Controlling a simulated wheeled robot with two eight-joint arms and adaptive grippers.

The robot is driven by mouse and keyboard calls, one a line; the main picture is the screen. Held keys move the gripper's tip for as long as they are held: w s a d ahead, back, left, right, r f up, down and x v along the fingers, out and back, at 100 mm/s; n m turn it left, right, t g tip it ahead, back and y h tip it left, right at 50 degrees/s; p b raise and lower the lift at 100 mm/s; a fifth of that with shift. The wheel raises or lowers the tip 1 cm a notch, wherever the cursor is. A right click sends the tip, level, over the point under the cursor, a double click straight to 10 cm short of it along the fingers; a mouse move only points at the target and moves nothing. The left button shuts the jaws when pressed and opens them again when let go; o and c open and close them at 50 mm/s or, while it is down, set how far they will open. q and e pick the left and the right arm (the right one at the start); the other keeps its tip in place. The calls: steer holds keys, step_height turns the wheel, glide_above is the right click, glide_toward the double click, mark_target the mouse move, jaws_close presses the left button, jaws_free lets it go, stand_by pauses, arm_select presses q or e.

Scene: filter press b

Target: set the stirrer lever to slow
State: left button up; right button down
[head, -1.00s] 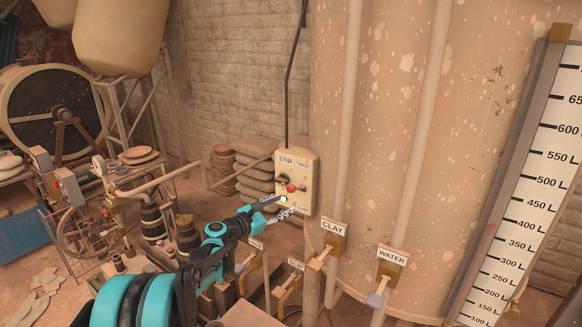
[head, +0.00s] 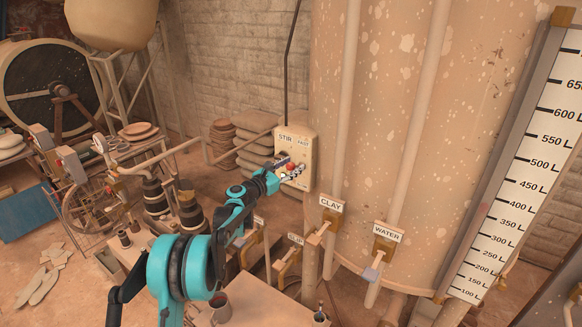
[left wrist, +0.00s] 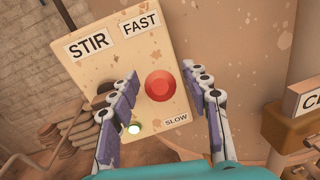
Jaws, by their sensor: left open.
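The stirrer control box (head: 308,146) is a cream panel on the big tank's left side, labelled STIR and FAST at its top. In the left wrist view the panel (left wrist: 150,55) is tilted. A round red knob (left wrist: 160,86) sits between the FAST label (left wrist: 140,24) and the SLOW label (left wrist: 176,120); its shaft is hidden. My left gripper (left wrist: 164,98) is open, one finger on each side of the red knob, with gaps visible. In the head view the left gripper (head: 291,171) covers the panel's lower part. My right gripper is not in view.
CLAY (head: 331,203) and WATER (head: 387,233) valves stand to the right. Stacked sacks (head: 256,150) lie left of the box.

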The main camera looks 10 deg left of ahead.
arm_select(q)
jaws_close()
step_height(320, 180, down, 8)
steer(key=t+h+b, duration=0.1)
steer(key=t+b, duration=0.1)
steer(key=b, duration=1)
steer(key=shift+s+r+t, duration=0.2)
steer(key=shift+r+t, duration=0.05)
steer(key=shift+t, duration=0.05)
steer(key=shift+b, duration=0.3)
steer(key=shift+m, duration=0.3)
stand_by(0.7)
jaws_free()
steer(key=shift+w+d, duration=0.1)
steer(key=shift+w+f, duration=0.1)
